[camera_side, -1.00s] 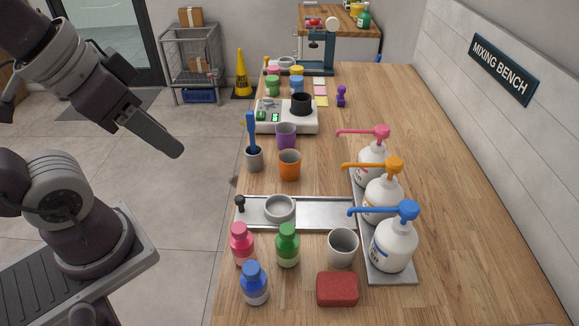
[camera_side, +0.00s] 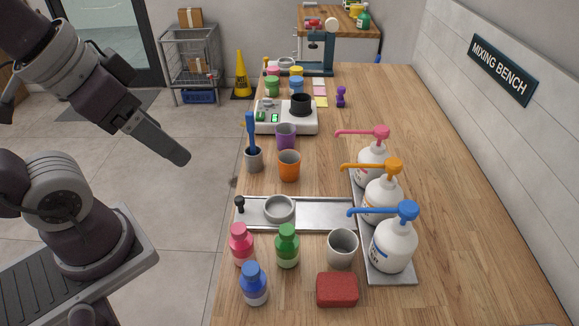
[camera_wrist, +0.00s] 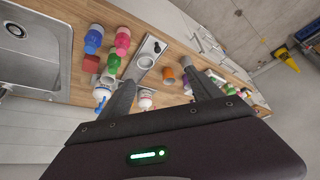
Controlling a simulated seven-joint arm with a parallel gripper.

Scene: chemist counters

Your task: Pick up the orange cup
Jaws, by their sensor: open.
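The orange cup (camera_side: 289,165) stands upright on the wooden bench, just behind the metal tray and in front of the purple cup (camera_side: 286,136). It also shows in the wrist view (camera_wrist: 169,74), small and beyond the fingers. My gripper (camera_side: 181,158) is in the air left of the bench, apart from the cup and above its height. In the wrist view the two fingers (camera_wrist: 160,97) are spread with nothing between them, so it is open and empty.
A grey pot with a blue tool (camera_side: 254,158) stands left of the cup. A metal tray with a bowl (camera_side: 317,213) lies in front, bottles (camera_side: 287,247) nearer. Pump dispensers (camera_side: 383,195) stand right, with bare wood between. A white scale (camera_side: 297,128) stands behind.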

